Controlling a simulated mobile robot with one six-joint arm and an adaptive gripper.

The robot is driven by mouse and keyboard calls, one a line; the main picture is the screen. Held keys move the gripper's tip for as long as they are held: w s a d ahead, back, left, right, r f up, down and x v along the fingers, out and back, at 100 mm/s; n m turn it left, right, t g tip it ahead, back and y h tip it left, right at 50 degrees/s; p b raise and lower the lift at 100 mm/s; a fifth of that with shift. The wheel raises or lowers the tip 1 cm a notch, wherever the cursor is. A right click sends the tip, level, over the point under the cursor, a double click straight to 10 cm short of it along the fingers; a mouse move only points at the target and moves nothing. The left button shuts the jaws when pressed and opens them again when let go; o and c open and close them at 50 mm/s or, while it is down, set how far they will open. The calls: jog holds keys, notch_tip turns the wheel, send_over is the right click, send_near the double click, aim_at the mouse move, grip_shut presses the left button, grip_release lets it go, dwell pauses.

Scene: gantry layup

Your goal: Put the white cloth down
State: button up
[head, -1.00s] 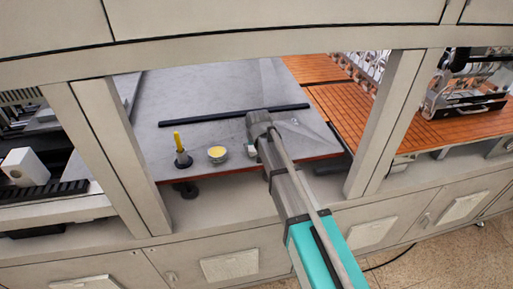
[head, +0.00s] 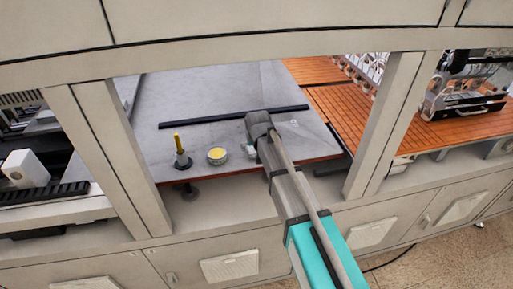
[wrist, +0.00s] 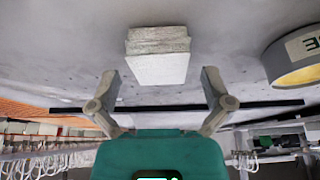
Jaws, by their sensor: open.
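The white cloth (wrist: 158,56) shows in the wrist view as a small folded, layered block resting on the grey table top (wrist: 220,30). My gripper (wrist: 161,78) is open, with one finger on each side of the picture and a gap between them. The cloth lies just beyond the fingertips, roughly centred between them, and neither finger appears to touch it. In the head view my arm hides most of the gripper area, and I cannot make out the cloth there with certainty.
A round tin with yellow contents (head: 217,155) and a yellow-handled tool in a dark holder (head: 181,152) stand near the table's front edge. A long black bar (head: 215,118) lies across the table. Frame posts (head: 388,125) flank the opening. The table behind the bar is clear.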

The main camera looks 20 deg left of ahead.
jog(key=p+v, duration=1)
jog(key=v, duration=0.1)
jog(key=shift+r, duration=0.35)
jog(key=shift+s+d, duration=0.1)
dwell(0.9)
jog(key=s+d+f+m+g+h, duration=0.1)
jog(key=s+d+m+g+h, duration=0.15)
jog(key=d, duration=2.05)
jog(key=s+d+m, duration=0.2)
jog(key=s+d, duration=0.3)
jog(key=d, duration=0.4)
jog(key=s+d+m+g, duration=0.1)
jog(key=s+d, duration=0.4)
jog(key=d, duration=0.5)
jog(key=shift+f+m, duration=0.25)
jog(key=shift+m, duration=0.2)
jog(key=shift+s+g, duration=0.1)
jog(key=shift+g, duration=0.15)
notch_tip(320, 180, down, 23)
jog(key=b, duration=2.3)
jog(key=shift+a+f, duration=0.15)
jog(key=shift+f, duration=0.05)
